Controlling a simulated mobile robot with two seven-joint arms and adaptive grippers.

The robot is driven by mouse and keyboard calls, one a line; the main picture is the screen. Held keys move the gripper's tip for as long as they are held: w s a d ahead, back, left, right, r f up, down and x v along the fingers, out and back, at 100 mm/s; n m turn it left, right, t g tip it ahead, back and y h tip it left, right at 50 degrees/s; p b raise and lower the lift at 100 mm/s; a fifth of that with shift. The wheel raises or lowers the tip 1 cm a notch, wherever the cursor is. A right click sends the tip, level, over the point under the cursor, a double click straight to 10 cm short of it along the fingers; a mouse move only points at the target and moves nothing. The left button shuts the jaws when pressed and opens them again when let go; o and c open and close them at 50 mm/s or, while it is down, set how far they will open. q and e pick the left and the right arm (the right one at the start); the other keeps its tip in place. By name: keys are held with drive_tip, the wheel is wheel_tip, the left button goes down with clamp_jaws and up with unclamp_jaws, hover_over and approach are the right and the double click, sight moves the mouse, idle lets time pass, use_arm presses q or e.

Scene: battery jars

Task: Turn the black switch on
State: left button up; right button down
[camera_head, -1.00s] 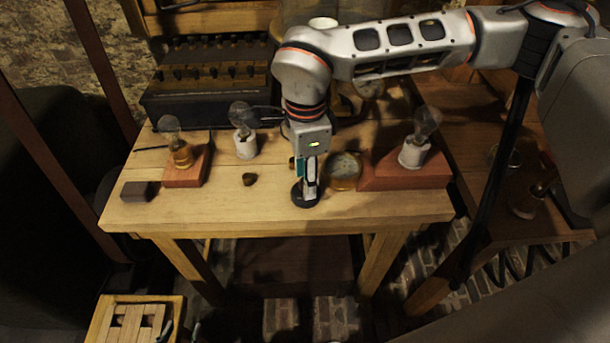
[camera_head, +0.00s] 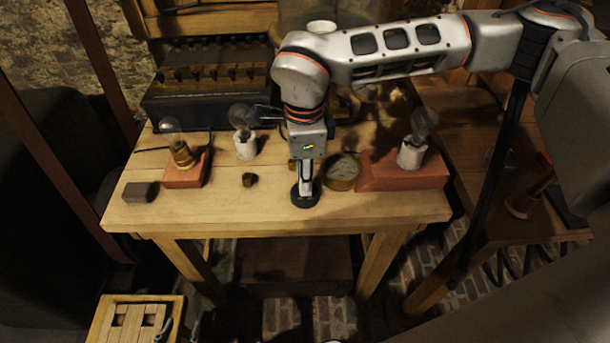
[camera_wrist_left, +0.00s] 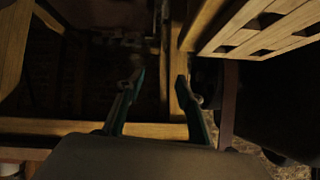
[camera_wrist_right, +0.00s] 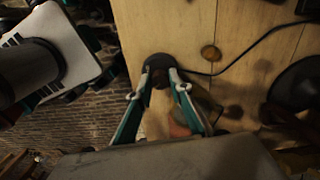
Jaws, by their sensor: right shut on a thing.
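The black switch (camera_head: 313,200) is a small round black base standing near the front edge of the wooden table. It also shows in the right wrist view (camera_wrist_right: 160,64), between my fingertips. My right gripper (camera_head: 305,187) points down onto it from above and is shut on its upper part. The fingers hide that part, so I cannot tell which way the switch is set. In the right wrist view my right gripper (camera_wrist_right: 161,76) has one finger on each side of the switch. My left gripper (camera_wrist_left: 160,84) is open and empty, away from the switch.
The wooden table (camera_head: 240,212) holds a bulb on a red block (camera_head: 185,172), a bulb in a white holder (camera_head: 245,148), another bulb on a red block (camera_head: 400,178), a round brass-rimmed dial (camera_head: 343,172) and a small dark knob (camera_head: 249,180). A slatted wooden stool (camera_head: 112,310) stands lower left.

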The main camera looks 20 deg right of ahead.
drive_tip(key=m+p, duration=0.1)
drive_tip(key=m, duration=0.1)
drive_tip(key=shift+r+m, duration=0.15)
drive_tip(key=shift+m, duration=0.15)
drive_tip(key=m+p, duration=0.1)
drive_tip(key=m, duration=0.1)
drive_tip(key=shift+m, duration=0.4)
drive_tip(key=m, duration=0.2)
drive_tip(key=shift+m+p, duration=0.3)
drive_tip(key=m, duration=0.3)
drive_tip(key=shift+m, duration=0.3)
drive_tip(key=m+p, duration=0.1)
drive_tip(key=m, duration=0.3)
drive_tip(key=shift+m, duration=0.3)
drive_tip(key=c, duration=1.8)
unclamp_jaws()
